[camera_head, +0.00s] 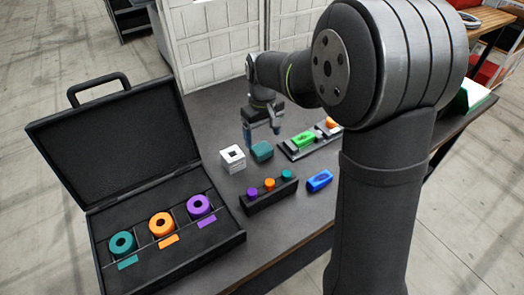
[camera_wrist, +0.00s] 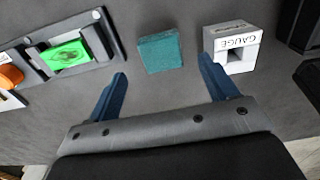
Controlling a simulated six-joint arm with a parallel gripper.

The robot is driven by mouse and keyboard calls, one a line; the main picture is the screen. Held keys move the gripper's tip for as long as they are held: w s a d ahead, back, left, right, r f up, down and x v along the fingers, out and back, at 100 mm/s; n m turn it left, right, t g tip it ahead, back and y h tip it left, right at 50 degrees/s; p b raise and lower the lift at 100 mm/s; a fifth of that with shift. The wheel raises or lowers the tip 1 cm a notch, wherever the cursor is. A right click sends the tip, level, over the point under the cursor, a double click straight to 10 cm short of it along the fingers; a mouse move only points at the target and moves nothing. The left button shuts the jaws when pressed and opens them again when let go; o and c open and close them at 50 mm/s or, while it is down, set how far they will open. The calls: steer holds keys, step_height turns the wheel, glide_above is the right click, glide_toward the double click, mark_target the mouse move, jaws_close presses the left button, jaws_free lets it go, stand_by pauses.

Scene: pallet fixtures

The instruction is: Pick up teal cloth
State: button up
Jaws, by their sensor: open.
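The teal cloth (camera_head: 262,151) is a small folded block lying flat on the dark table. In the wrist view the cloth (camera_wrist: 160,52) lies beyond the fingertips, between them sideways and apart from both. My gripper (camera_head: 262,135) hangs above the table close to the cloth. In the wrist view my gripper (camera_wrist: 163,82) shows two blue fingers spread wide with nothing between them.
A white gauge block (camera_head: 232,159) stands just left of the cloth. A fixture with a green part (camera_head: 304,140) is to its right. A rack with coloured pegs (camera_head: 268,195), a blue part (camera_head: 319,181) and an open black case (camera_head: 170,262) holding rings lie nearer.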

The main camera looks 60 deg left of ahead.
mark_target(263, 150)
steer(key=shift+d+f, duration=0.15)
steer(key=shift+f, duration=1.4)
steer(key=shift+d+f, duration=0.1)
steer(key=shift+f, duration=1.4)
steer(key=c, duration=1.1)
steer(key=shift+o, duration=0.2)
steer(key=shift+r, duration=0.1)
steer(key=shift+r, duration=0.6)
step_height(263, 150, up, 3)
steer(key=shift+f, duration=0.2)
steer(key=w+d+r, duration=0.7)
steer(key=d, duration=0.2)
steer(key=shift+w, duration=0.25)
